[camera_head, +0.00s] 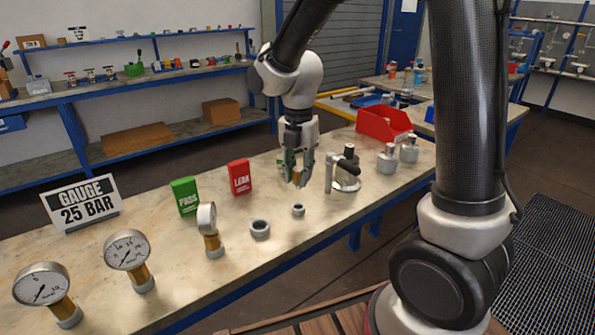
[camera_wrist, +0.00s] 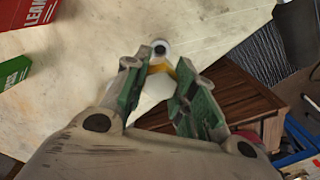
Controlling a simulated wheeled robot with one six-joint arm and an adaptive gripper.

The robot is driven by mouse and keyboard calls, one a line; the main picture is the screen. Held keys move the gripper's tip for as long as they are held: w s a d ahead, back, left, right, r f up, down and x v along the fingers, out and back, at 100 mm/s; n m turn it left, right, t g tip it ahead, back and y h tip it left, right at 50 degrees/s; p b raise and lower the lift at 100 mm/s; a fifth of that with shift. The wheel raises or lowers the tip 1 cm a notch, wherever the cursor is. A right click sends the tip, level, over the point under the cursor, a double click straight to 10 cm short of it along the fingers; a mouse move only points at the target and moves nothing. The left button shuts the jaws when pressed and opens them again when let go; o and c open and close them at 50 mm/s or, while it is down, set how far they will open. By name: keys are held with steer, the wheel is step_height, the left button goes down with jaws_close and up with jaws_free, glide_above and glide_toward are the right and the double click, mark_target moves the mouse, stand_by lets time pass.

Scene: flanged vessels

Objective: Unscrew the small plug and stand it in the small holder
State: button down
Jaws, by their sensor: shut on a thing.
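My gripper (camera_head: 299,181) hangs over the bench, pointing down, left of the flanged vessel with a black-handled clamp (camera_head: 346,182). In the wrist view its fingers close around a small yellow piece, which I take to be the small plug (camera_wrist: 160,69); most of it is hidden by the fingers. The small holder (camera_head: 298,210), a low grey ring, stands on the bench just below and in front of my gripper. It seems to show in the wrist view as a pale ring with a dark hole (camera_wrist: 160,48), just beyond the fingertips.
A larger ring holder (camera_head: 260,229) stands left of the small one. Several gauges (camera_head: 127,250) stand at the left, with a gauge sign (camera_head: 82,203). A green PASS block (camera_head: 185,196) and red LEAK block (camera_head: 239,177) stand behind. Grey vessels (camera_head: 388,158) and a red bin (camera_head: 383,123) are right.

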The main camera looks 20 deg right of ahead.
mark_target(298, 186)
steer(key=shift+f, duration=2.35)
steer(key=shift+f, duration=0.35)
steer(key=shift+f, duration=1)
steer(key=c, duration=1.1)
jaws_free()
steer(key=shift+r, duration=0.1)
